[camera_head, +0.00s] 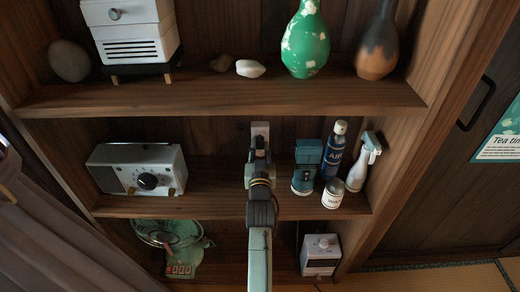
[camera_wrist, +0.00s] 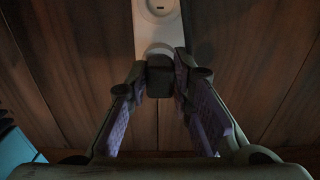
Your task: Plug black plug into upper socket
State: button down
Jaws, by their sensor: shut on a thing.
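A white socket strip (camera_head: 260,129) is on the back wall of the middle shelf, mostly hidden behind my arm in the head view. In the wrist view the strip (camera_wrist: 171,30) runs up to the top edge, with one round socket (camera_wrist: 158,7) at the top and a second round outlet (camera_wrist: 158,49) below it. My gripper (camera_wrist: 160,77) is shut on the black plug (camera_wrist: 159,82), with its purple pads on both sides. The plug overlaps the bottom of the lower outlet in this view. I cannot tell whether it touches. My gripper also shows in the head view (camera_head: 259,160).
A white radio (camera_head: 138,169) stands left on this shelf. A teal device (camera_head: 306,167), blue spray can (camera_head: 334,150), white tin (camera_head: 333,193) and spray bottle (camera_head: 364,162) stand close to the right of my arm. The upper shelf board (camera_head: 220,98) is above.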

jog(key=shift+w, duration=0.4)
jog(key=c, duration=1.3)
grip_release()
jog(key=shift+c, duration=0.2)
jog(key=s, duration=0.7)
jog(key=shift+s, duration=0.2)
